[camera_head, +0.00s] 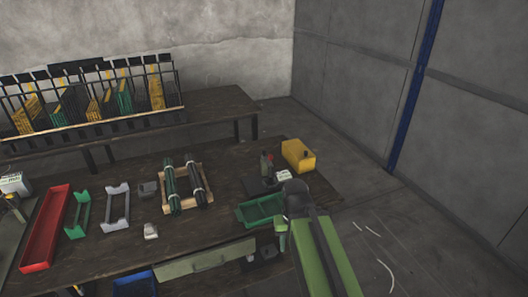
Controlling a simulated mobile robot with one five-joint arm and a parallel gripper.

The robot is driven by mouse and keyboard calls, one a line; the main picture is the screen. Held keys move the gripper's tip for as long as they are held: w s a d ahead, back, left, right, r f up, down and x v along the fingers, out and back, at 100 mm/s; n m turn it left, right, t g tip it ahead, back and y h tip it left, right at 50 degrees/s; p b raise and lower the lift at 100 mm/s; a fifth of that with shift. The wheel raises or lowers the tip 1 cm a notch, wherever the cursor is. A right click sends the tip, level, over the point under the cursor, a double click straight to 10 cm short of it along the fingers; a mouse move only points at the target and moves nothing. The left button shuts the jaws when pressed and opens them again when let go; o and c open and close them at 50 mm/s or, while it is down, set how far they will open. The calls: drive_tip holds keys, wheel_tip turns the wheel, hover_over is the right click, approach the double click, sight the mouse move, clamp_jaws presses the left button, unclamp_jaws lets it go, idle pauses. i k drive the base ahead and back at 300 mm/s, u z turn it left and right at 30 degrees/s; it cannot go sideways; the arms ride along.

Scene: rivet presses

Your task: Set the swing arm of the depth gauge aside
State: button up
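A small dark device with a red part (267,163) stands on the right end of the bench, behind the green tray. It may be the depth gauge, but it is too small to be sure, and I cannot make out a swing arm on it. A small white block (283,176) is beside its base. My green and dark arm reaches in from the lower right over the bench's right end. My gripper (281,228) is near the right end of the green tray (258,211). Its fingers are too small and partly hidden to tell whether they are open or shut.
A yellow box (298,155) stands behind the device. A wooden rack (208,203) with dark green bundles is mid-bench. A grey holder (115,213), green holder (78,218) and red tray (45,232) are left. A slotted rack (95,125) fills the back table.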

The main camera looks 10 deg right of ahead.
sight(264, 156)
drive_tip(key=u, duration=0.35)
drive_tip(key=i, duration=1.15)
drive_tip(key=z, duration=0.45)
